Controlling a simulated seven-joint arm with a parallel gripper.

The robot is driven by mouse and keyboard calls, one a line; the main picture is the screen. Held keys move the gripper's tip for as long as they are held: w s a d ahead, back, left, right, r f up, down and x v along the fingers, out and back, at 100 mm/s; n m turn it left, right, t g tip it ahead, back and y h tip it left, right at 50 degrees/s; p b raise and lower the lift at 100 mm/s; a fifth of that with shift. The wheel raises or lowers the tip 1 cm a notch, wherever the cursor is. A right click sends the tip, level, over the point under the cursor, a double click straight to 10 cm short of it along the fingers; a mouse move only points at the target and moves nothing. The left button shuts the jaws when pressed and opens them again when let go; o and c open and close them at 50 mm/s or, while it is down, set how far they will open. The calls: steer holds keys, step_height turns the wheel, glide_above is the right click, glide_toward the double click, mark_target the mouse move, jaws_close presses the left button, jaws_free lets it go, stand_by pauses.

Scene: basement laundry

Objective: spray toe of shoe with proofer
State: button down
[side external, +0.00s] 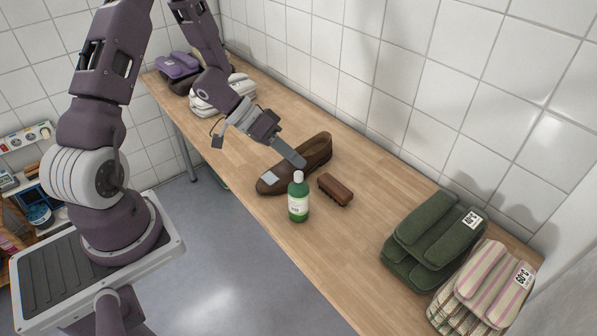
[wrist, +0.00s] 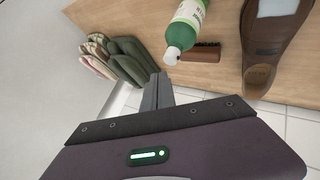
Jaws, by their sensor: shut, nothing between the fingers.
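A brown leather shoe (side external: 316,150) lies on the wooden bench, with a pale blue patch (side external: 271,177) near its toe at the bench's front side. A green bottle (side external: 298,205) with a white cap and label stands upright beside the shoe. The bottle also shows at the top of the wrist view (wrist: 188,24), along with part of the shoe (wrist: 270,45). My gripper (side external: 301,162) is shut and empty, just above and behind the bottle cap in the side view, overlapping the shoe. Its shut fingers show in the wrist view (wrist: 157,91). I cannot tell whether they touch anything.
A brown brush (side external: 336,190) lies right of the bottle. Folded green cloths (side external: 425,240) and striped cloths (side external: 485,285) fill the right end of the bench (side external: 345,255). Purple (side external: 178,66) and white (side external: 215,97) folded cloths lie at the far end. A tiled wall runs behind.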

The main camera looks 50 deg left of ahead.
steer(key=shift+f, duration=0.45)
steer(key=shift+f, duration=0.5)
stand_by(0.6)
steer(key=shift+r, duration=1)
step_height(320, 180, up, 6)
stand_by(0.4)
